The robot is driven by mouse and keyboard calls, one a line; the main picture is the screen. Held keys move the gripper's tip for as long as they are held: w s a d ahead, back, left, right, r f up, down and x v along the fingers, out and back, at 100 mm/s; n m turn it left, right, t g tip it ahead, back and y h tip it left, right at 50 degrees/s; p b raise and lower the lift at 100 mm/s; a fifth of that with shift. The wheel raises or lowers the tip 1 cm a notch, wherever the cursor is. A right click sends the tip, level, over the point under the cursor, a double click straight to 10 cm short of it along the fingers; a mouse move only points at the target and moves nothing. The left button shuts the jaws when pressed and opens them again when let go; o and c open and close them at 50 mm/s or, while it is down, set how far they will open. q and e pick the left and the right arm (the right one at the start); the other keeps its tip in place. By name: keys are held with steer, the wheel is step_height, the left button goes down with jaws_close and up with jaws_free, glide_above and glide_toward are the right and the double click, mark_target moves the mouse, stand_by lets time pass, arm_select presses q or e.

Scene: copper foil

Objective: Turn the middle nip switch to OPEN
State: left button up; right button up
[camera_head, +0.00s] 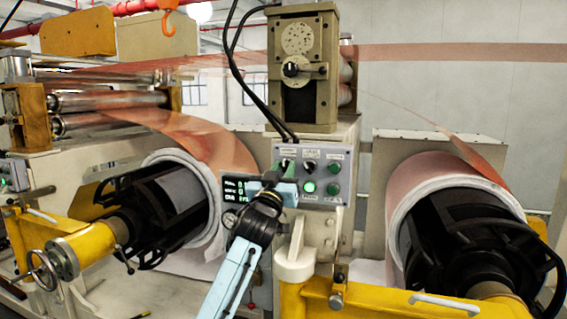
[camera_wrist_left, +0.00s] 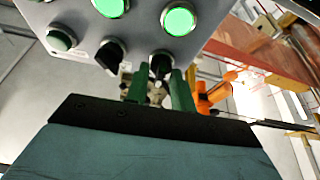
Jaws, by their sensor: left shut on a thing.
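A grey control panel (camera_head: 322,204) is on the machine's front, with two black rotary switches and a green button in its upper row. My left gripper (camera_head: 285,180) is at the panel's left side. In the left wrist view, its green fingers (camera_wrist_left: 158,88) are shut on the black knob (camera_wrist_left: 160,65) of the left-hand switch, which the gripper partly hides in the head view. The other black switch (camera_head: 309,165) is free beside it, and also shows in the wrist view (camera_wrist_left: 110,52). The labels are too small to read, so I cannot tell which is the nip switch. My right gripper is out of view.
A lit green button (camera_head: 309,187) and a darker one (camera_head: 334,189) are below the switches. A dark display (camera_head: 237,189) stands just left of the gripper. Copper rolls (camera_head: 410,176) flank the panel, with yellow arms (camera_head: 365,299) in front. A beige unit with a dial (camera_head: 291,69) stands above.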

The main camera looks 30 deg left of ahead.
arm_select(q)
steer(key=m+h+p, duration=0.2)
steer(key=m, duration=0.1)
steer(key=m+h+p, duration=0.1)
steer(key=m+p, duration=0.1)
steer(key=m, duration=0.2)
steer(key=shift+a+r+h, duration=0.15)
steer(key=shift+a+h, duration=0.05)
steer(key=shift+h, duration=0.2)
steer(key=shift+m+h+p, duration=0.6)
steer(key=shift+m+p, duration=0.15)
steer(key=shift+m, duration=0.55)
steer(key=o, duration=0.6)
steer(key=shift+s, duration=0.1)
steer(key=shift+b+v, duration=1.7)
steer(key=shift+v, duration=5)
